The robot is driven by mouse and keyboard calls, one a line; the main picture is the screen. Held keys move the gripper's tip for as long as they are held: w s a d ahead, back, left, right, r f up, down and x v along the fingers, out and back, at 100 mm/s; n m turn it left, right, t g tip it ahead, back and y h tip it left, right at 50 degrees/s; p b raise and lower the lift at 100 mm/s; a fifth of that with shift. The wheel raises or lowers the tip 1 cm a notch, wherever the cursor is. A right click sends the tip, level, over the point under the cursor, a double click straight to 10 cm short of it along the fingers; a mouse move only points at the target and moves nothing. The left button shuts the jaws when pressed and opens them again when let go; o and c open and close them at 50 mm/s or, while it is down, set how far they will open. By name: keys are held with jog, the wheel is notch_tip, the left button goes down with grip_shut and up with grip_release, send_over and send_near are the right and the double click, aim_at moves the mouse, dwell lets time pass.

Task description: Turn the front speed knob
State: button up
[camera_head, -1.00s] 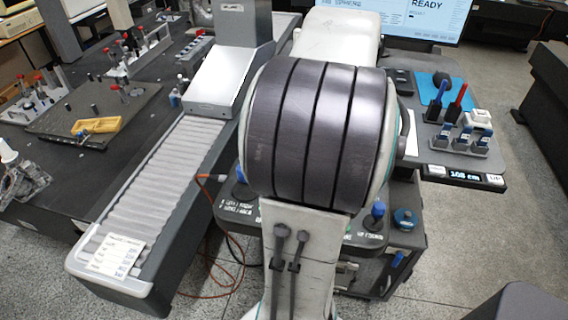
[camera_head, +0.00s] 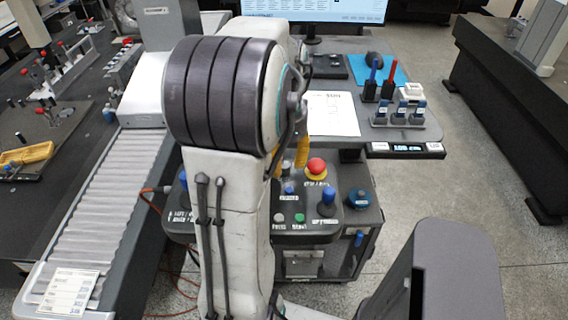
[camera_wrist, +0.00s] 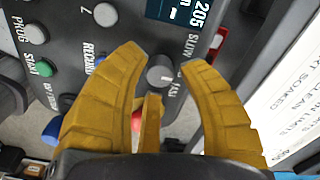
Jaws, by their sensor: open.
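A round grey knob (camera_wrist: 160,75) with a pale pointer mark sits on the dark panel between the labels SLOW and FAST in the wrist view. My gripper (camera_wrist: 166,60) has yellow curved fingers, spread open, one on each side of the knob. I cannot tell whether either finger touches it. In the head view part of a yellow finger (camera_head: 303,151) shows beside my arm, above the control console (camera_head: 305,238).
The console carries a red mushroom button (camera_head: 316,168) and a blue-topped joystick (camera_head: 327,200). A green button (camera_wrist: 36,35) and a white button (camera_wrist: 105,14) lie left of the knob in the wrist view. A roller conveyor (camera_head: 110,200) runs along the left.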

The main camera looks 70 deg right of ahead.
jog(key=shift+f, duration=0.6)
jog(key=shift+o, duration=0.4)
grip_shut()
